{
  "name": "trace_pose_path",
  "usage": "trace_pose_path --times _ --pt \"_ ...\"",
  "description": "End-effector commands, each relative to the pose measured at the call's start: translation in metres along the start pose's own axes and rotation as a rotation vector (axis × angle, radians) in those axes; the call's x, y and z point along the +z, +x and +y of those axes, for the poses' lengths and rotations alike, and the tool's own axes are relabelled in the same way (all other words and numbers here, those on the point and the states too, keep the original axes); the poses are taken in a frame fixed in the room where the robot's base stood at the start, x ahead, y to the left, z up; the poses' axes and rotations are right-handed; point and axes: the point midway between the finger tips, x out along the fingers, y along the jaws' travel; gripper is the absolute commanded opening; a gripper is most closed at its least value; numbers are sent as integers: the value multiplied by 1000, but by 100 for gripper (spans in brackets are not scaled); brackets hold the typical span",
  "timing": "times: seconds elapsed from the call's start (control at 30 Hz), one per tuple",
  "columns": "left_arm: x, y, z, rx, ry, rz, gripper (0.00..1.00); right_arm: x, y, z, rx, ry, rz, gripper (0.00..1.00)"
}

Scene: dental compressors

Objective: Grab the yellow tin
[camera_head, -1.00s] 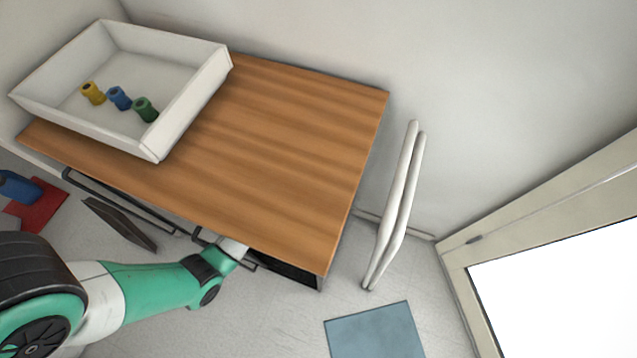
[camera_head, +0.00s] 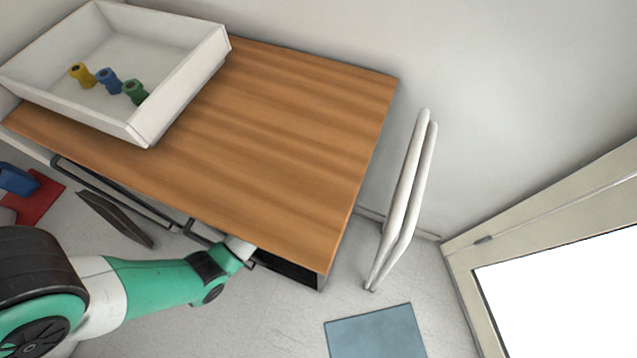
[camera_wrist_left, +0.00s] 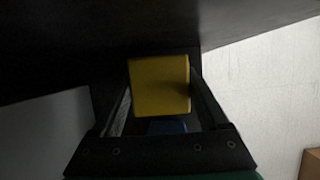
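In the left wrist view a yellow box-shaped tin (camera_wrist_left: 159,87) stands between the two dark fingers of my left gripper (camera_wrist_left: 160,88). The fingers are well apart, one along each side of the tin. I cannot tell whether they touch it. A small blue thing (camera_wrist_left: 167,127) shows just below the tin. In the head view my left arm reaches to the table's front edge; its gripper is hidden under the wooden tabletop (camera_head: 270,130). The tin is hidden in that view. My right gripper is not in view.
A white tray (camera_head: 50,93) on the tabletop's left holds a yellow (camera_head: 83,75), a blue (camera_head: 109,80) and a green (camera_head: 135,92) small container. The rest of the tabletop is bare. White pipes (camera_head: 402,205) stand right of the table. A dark surface (camera_wrist_left: 120,30) hangs above my left gripper.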

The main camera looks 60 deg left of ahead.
Motion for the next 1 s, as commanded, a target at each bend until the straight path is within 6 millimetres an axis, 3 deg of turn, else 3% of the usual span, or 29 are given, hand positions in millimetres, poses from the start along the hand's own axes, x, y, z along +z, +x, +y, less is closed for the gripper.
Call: trace_pose_path --times 0.03,0.3,0.63,0.93,1.0 --pt "0 0 0 0 0 0 48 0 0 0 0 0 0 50" --pt "0 0 0 0 0 -1 2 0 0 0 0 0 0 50" --pt "2 -6 0 0 0 -1 2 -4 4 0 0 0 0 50" --pt "17 -40 1 1 1 -2 2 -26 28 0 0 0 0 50" --pt "13 -38 -15 -5 0 0 2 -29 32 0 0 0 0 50"
